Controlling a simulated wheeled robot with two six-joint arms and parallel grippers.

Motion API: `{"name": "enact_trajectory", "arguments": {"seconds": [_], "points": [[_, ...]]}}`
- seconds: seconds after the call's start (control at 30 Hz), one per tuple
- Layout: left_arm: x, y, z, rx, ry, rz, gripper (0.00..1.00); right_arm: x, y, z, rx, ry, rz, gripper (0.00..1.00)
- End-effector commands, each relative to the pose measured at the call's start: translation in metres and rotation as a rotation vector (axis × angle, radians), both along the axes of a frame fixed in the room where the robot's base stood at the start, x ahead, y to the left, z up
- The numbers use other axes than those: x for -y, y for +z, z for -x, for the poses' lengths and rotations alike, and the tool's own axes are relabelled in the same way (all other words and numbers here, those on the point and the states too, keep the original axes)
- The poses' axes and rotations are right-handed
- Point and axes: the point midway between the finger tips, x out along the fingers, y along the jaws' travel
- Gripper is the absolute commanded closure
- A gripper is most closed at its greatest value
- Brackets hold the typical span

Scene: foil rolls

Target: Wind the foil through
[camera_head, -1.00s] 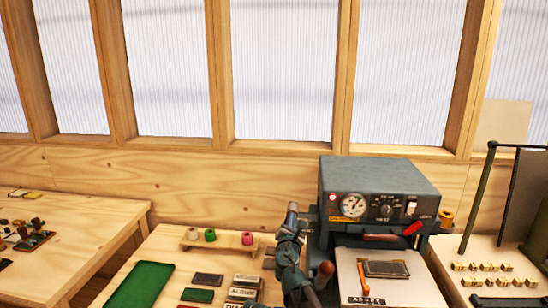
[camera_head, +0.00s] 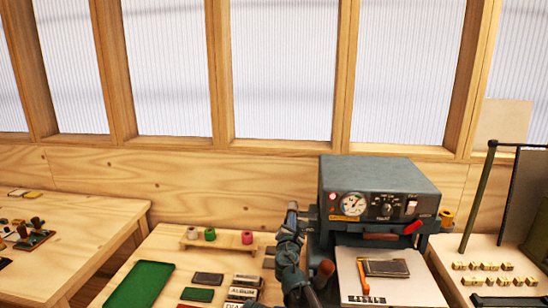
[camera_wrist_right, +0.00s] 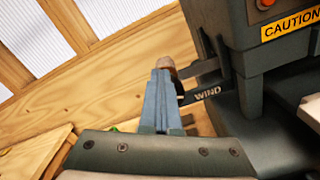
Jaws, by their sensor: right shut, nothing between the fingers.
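The grey foil press (camera_head: 380,178) stands on the bench at right of centre. In the right wrist view a dark lever marked WIND (camera_wrist_right: 208,93) sticks out from its side, with a pale rounded knob (camera_wrist_right: 165,64) showing just beyond my fingertips. My right gripper (camera_head: 292,208) is shut and empty at the press's left side; its fingers also show in the right wrist view (camera_wrist_right: 162,85). They overlap the lever's end, and I cannot tell whether they touch it. Three foil rolls, beige (camera_head: 191,233), green (camera_head: 210,234) and pink (camera_head: 247,237), sit on a wooden rack. My left gripper is not in view.
A gold roll (camera_head: 447,218) is at the press's right side. The pale press bed (camera_head: 400,292) holds a dark plate (camera_head: 388,267) and an orange-handled piece (camera_head: 364,277). A green tray (camera_head: 140,286) and labelled blocks (camera_head: 242,294) lie left of my right arm. Another table (camera_head: 85,225) stands left.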

Motion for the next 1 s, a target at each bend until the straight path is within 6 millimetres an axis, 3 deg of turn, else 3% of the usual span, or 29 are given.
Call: {"name": "enact_trajectory", "arguments": {"seconds": [1.0], "points": [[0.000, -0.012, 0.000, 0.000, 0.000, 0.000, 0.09, 0.022, -0.012, 0.003, 0.000, 0.000, 0.000, 1.00]]}}
